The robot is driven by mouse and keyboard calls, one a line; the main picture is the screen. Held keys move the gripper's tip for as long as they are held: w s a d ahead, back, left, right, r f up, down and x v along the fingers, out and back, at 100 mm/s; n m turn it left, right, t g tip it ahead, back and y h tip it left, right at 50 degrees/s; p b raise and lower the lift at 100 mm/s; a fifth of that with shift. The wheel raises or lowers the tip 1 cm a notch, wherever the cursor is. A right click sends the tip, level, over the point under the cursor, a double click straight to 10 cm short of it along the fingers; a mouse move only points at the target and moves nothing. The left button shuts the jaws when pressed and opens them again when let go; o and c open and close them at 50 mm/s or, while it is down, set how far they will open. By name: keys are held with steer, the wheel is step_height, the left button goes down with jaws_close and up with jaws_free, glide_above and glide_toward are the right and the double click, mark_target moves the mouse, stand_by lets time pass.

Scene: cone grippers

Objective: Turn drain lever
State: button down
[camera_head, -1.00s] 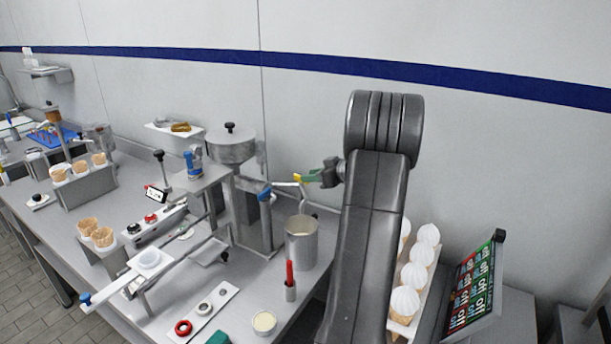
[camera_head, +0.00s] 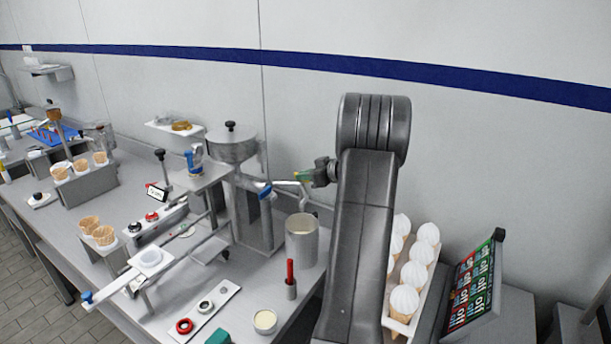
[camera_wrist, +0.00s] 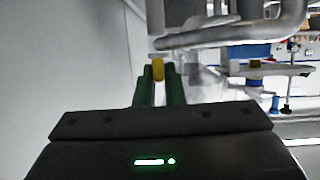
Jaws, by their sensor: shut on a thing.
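The drain lever shows in the wrist view as a yellow grip (camera_wrist: 158,69) between the two green fingers of my gripper (camera_wrist: 159,84). My gripper is shut on it. In the head view my gripper (camera_head: 318,172) is at the right of the steel hopper machine (camera_head: 255,205), at the end of a pale pipe or rod; the yellow grip is mostly hidden there by the fingers. A blue-ended handle (camera_head: 265,192) is on the machine's front. A steel pot (camera_head: 301,245) stands below the pipe.
A rack of white-topped cones (camera_head: 404,298) and a menu screen (camera_head: 475,285) stand right of my arm. A red-handled tool in a holder (camera_head: 290,280) and a cream-filled cup (camera_head: 264,321) are at the front. The wall is close behind.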

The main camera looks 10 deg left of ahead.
steer(key=shift+w+r+n+g+p, duration=0.1)
steer(key=shift+r+n+g+p, duration=0.25)
steer(key=shift+p, duration=0.8)
steer(key=shift+f+g+p, duration=0.2)
steer(key=shift+g+p, duration=0.05)
steer(key=shift+p, duration=0.25)
steer(key=shift+f+n, duration=0.1)
steer(key=shift+n, duration=0.15)
steer(key=c, duration=1.5)
jaws_free()
steer(key=b+v, duration=0.1)
steer(key=v, duration=0.6)
steer(key=b+v, duration=0.1)
steer(key=v, duration=0.5)
steer(key=shift+d, duration=0.45)
steer(key=shift+a+f, duration=0.1)
